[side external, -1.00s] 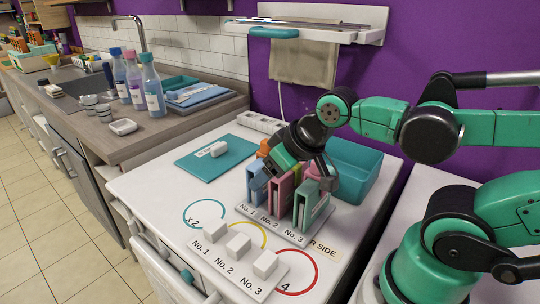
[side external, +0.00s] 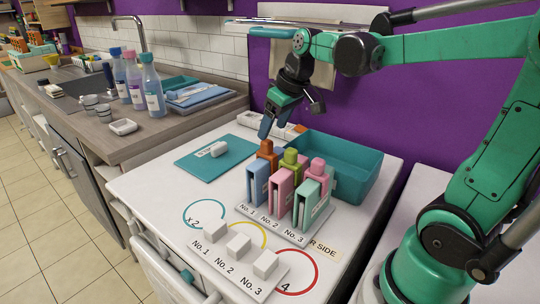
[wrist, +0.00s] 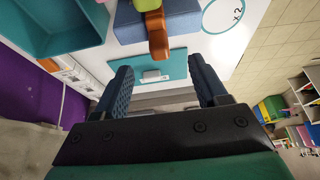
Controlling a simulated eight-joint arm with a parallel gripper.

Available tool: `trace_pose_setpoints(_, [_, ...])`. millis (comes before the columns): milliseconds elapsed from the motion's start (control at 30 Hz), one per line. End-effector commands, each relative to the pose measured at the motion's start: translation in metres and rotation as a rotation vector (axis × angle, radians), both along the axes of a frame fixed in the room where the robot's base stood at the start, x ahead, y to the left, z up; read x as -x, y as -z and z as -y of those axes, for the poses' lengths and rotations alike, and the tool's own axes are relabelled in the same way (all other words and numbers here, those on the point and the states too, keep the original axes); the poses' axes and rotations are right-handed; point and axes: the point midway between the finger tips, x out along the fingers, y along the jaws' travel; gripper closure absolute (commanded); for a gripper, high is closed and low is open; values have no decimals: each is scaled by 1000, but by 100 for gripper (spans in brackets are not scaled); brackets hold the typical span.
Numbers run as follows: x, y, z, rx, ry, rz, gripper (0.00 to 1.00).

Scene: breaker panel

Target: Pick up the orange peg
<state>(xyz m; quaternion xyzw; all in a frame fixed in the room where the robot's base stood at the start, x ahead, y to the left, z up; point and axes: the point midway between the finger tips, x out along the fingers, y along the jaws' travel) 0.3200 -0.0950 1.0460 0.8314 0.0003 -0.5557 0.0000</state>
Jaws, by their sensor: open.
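The orange peg (side external: 267,149) stands upright at the back of the rack, beside the blue holder (side external: 257,181), its lower part hidden. In the wrist view the orange peg (wrist: 158,38) shows at the top centre, just beyond the space between my fingers. My gripper (side external: 276,122) is above and close behind the peg, pointing down. In the wrist view my gripper (wrist: 161,85) has its two dark blue fingers wide apart with nothing held between them. Whether a finger touches the peg cannot be told.
An olive peg (side external: 291,160) and a pink-red peg (side external: 317,167) stand close to the orange one, above pink (side external: 280,194) and green (side external: 308,202) holders. A teal bin (side external: 352,165) is just right of them. A teal board (side external: 196,165) lies left. White blocks stand in front.

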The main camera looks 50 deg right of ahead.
Motion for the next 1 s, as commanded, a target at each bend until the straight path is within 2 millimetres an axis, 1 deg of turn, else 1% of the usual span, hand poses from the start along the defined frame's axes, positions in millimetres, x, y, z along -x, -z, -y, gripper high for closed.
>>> trace_pose_setpoints(400, [-18,42,0,1,-1,1,34])
trace_pose_setpoints(533, [-20,48,0,2,0,1,34])
trace_pose_setpoints(800, [-21,50,0,2,1,1,34])
trace_pose_setpoints(867, [-20,50,0,2,1,1,51])
trace_pose_setpoints(900, [-20,50,0,2,1,1,63])
trace_pose_setpoints(967, [-20,50,0,2,1,1,80])
trace_pose_setpoints(1000, [-20,50,0,2,1,1,91])
